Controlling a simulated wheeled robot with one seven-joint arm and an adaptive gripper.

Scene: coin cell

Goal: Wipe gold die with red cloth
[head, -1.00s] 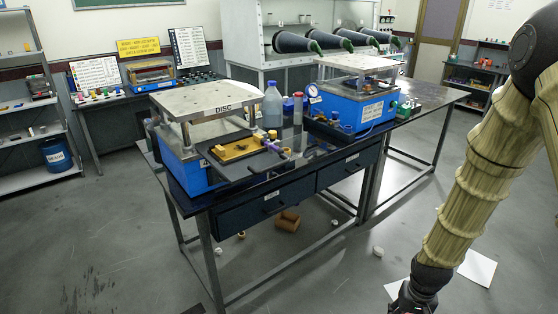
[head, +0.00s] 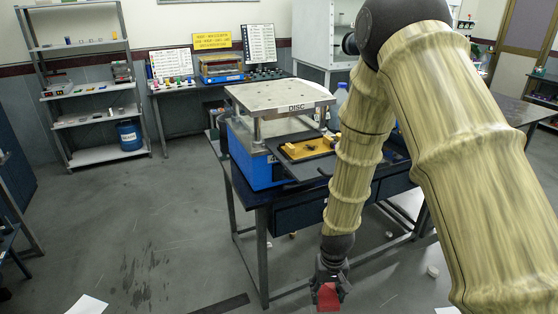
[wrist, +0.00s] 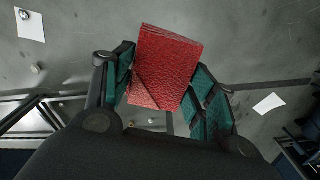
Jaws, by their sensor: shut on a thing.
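The red cloth (wrist: 168,60) is folded into a flat rectangle and held between the fingers of my gripper (wrist: 163,80) in the wrist view. In the head view my gripper (head: 331,284) hangs low in front of the bench, with the red cloth (head: 328,297) at its tip. A gold block (head: 309,148), which looks like the gold die, lies on a dark tray beside the press marked DISC. It has a small dark thing on it. My gripper is well below and in front of it, not touching it.
The DISC press (head: 279,97) has a raised metal top plate beside the tray (head: 288,163). My arm hides the right part of the bench. The bench's dark front edge and legs lie near my gripper. Floor to the left is open, with a paper sheet (head: 87,304).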

